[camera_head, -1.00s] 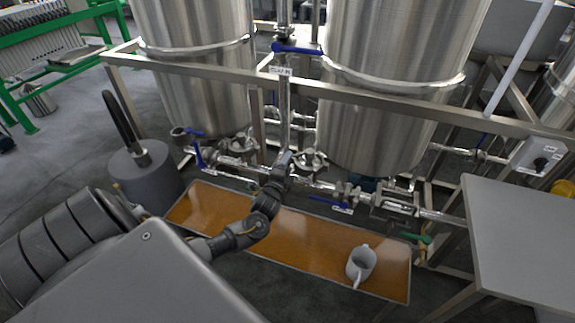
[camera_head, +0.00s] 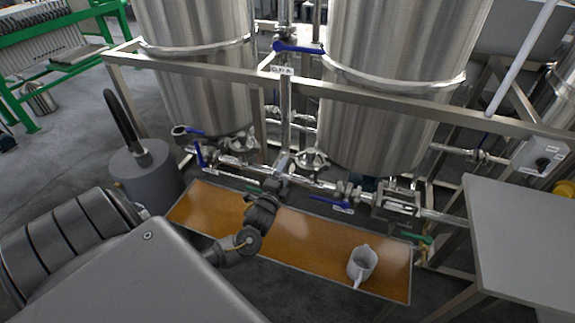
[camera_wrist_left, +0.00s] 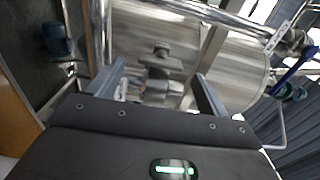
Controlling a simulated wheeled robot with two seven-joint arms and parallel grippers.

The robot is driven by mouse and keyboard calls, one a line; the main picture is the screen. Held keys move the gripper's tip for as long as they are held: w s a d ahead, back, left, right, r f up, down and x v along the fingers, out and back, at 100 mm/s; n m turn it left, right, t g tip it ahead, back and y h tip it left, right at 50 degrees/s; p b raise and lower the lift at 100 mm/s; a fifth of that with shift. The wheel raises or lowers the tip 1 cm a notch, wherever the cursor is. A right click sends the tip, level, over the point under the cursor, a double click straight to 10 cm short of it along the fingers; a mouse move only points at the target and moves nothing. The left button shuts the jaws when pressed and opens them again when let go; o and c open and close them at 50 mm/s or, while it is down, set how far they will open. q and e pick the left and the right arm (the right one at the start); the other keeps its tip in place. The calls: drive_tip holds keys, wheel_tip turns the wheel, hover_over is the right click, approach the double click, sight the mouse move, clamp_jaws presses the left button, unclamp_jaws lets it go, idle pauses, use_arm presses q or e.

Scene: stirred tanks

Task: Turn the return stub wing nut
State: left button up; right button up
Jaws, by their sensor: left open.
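My left gripper (camera_head: 280,178) is at the pipe run below the tanks, its arm coming in from the left. In the left wrist view the two fingers (camera_wrist_left: 158,78) stand apart. A metal pipe fitting (camera_wrist_left: 158,92) shows between them, and I see no clear contact. A small metal knob-like part (camera_wrist_left: 160,48) shows just beyond the fitting; I cannot tell whether it is the return stub wing nut. In the head view my gripper hides that part of the pipe. My right gripper is not in view.
Two steel tanks (camera_head: 205,75) stand behind a frame rail (camera_head: 350,90). Blue valve handles (camera_head: 330,203) sit on the pipes nearby. A grey table (camera_head: 525,235) is at right.

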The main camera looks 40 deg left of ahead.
use_arm(q)
drive_tip(key=v, duration=0.5)
drive_tip(key=shift+s+d, duration=0.15)
drive_tip(key=shift+s, duration=0.15)
drive_tip(key=s+d+f+n+g+h, duration=0.1)
drive_tip(key=s+f+n+g, duration=0.3)
drive_tip(key=f, duration=0.7)
drive_tip(key=s+d+f+n+g+h, duration=0.1)
drive_tip(key=s+f+n+g, duration=0.1)
drive_tip(key=s+f, duration=0.65)
drive_tip(key=s+f+n+g+h, duration=0.1)
drive_tip(key=s+f+n+g, duration=0.15)
drive_tip(key=f, duration=1.05)
drive_tip(key=s+d+f+n+g+h, duration=0.1)
drive_tip(key=s+d+f, duration=0.3)
drive_tip(key=s, duration=0.5)
drive_tip(key=s+d+f+n+g+h, duration=0.1)
drive_tip(key=s+d+f+g, duration=0.3)
drive_tip(key=s, duration=0.5)
drive_tip(key=s+d+f+n+g, duration=0.1)
drive_tip(key=s+d+f, duration=0.3)
drive_tip(key=s, duration=0.6)
wheel_tip(320, 180, down, 2)
drive_tip(key=shift+d+f+g+h, duration=0.1)
drive_tip(key=shift+d+g+h, duration=0.1)
drive_tip(key=shift+g+h, duration=0.4)
